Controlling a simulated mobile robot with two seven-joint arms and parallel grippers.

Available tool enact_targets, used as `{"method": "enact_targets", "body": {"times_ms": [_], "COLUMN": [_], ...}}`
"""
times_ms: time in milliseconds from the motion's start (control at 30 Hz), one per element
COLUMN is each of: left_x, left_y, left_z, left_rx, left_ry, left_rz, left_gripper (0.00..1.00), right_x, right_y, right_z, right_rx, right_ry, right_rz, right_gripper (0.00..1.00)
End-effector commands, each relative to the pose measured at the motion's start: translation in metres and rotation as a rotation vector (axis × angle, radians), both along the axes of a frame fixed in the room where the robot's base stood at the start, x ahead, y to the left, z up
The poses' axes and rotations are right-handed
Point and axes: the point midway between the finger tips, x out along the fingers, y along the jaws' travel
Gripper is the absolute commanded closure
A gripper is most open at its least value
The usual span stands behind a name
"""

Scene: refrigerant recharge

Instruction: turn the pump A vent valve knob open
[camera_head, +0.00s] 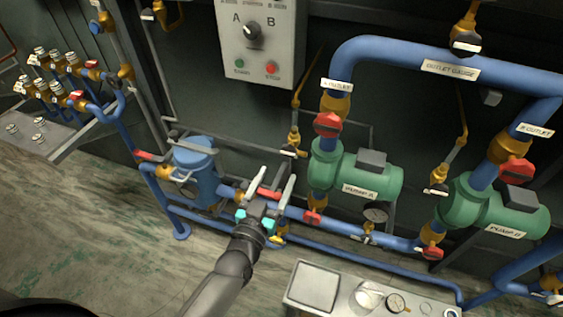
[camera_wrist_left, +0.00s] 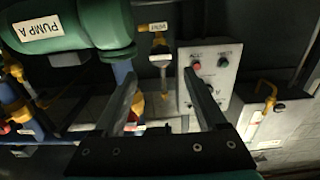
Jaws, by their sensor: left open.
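The green pump A (camera_head: 355,180) stands right of centre in the head view and fills the upper left of the wrist view (camera_wrist_left: 85,25). The brass pump A vent valve (camera_head: 295,138) rises on a thin pipe just left of the pump. In the left wrist view this valve (camera_wrist_left: 160,58) is beyond the fingers, near a VENT label (camera_wrist_left: 158,27). Its knob is too small to make out clearly. My left gripper (camera_head: 274,176) is open and empty, below and left of the valve in the head view, with no visible contact. My right gripper is not in view.
Blue pipes with red-handled valves (camera_head: 327,124) surround the pump. A control box (camera_head: 258,45) hangs above, and a blue tank (camera_head: 195,175) stands left. Pump B (camera_head: 490,205) is at right. A grey cabinet (camera_head: 318,285) is at the front. Open floor lies at lower left.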

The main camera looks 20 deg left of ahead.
Motion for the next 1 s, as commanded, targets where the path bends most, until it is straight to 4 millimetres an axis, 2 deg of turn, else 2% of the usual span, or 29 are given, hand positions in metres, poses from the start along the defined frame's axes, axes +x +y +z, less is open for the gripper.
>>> {"method": "enact_targets", "body": {"times_ms": [633,1000], "left_x": [0.079,0.076], "left_y": [-0.003,-0.002], "left_z": [-0.003,-0.001], "left_rx": [-0.002,0.001], "left_ry": [0.000,0.003], "left_rz": [0.000,0.000], "left_gripper": [0.26,0.68], "right_x": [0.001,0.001], "right_y": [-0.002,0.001], "right_z": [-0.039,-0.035], "right_rx": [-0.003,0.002], "right_ry": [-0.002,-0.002], "right_rz": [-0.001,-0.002], "right_gripper": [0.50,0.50]}}
